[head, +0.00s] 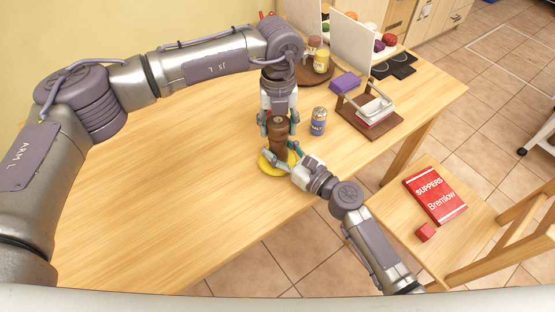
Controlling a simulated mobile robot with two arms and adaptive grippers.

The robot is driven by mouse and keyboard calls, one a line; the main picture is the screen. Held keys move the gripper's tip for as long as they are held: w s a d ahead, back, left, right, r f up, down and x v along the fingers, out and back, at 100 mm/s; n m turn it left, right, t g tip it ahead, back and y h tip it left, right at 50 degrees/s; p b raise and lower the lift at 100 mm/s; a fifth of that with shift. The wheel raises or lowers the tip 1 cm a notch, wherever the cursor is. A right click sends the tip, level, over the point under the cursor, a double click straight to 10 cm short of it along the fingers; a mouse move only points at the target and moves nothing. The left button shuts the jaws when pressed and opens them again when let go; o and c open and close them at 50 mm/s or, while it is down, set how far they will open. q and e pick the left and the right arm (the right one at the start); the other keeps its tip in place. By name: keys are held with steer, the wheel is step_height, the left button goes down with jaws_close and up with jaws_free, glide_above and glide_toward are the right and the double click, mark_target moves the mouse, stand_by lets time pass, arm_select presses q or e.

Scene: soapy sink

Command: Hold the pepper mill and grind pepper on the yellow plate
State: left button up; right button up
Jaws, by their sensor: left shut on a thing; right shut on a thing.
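The pepper mill (278,131) is brown and stands upright over the yellow plate (268,167). My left gripper (279,114) comes down from above and is shut on the mill's upper part. My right gripper (294,154) reaches in from the lower right and is shut on the mill's lower part. The plate lies near the table's front edge, largely hidden by the mill and my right gripper. I cannot tell whether the mill's base touches the plate, nor see any pepper on it.
A can (318,121) stands close to the right of the mill. Behind are a wooden tray (387,127) with a white container, a purple box (345,83) and bottles on a round board. A red book (435,199) lies on a chair. The table's left part is clear.

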arm_select(q)
steer(key=m, duration=1.1)
steer(key=o, duration=1.2)
steer(key=shift+r, duration=3.55)
